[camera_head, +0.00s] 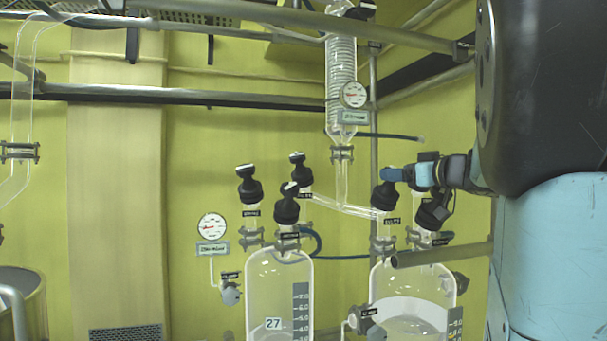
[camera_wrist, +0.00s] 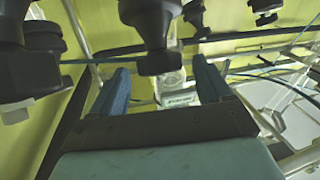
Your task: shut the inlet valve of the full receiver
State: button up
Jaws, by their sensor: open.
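Two glass receivers stand low in the head view, a left one (camera_head: 262,295) marked 27 and a right one (camera_head: 440,290). Black-knobbed valves stand on both. My gripper (camera_head: 392,174) is at the top of a black valve knob (camera_head: 385,197) above the right receiver. In the wrist view my gripper (camera_wrist: 160,84) has its blue fingers apart, and a black knob (camera_wrist: 154,35) appears between and ahead of them. Contact cannot be told.
Another black knob (camera_head: 434,212) stands close to the right of the gripper. Other knobs (camera_head: 249,185) rise above the left receiver. A coiled glass condenser (camera_head: 341,75) with a gauge (camera_head: 353,94) hangs behind. A metal rail (camera_head: 440,254) crosses in front of the right receiver.

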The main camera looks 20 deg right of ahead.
jog(key=shift+x, duration=2.35)
jog(key=shift+c, duration=0.3)
jog(key=c, duration=0.9)
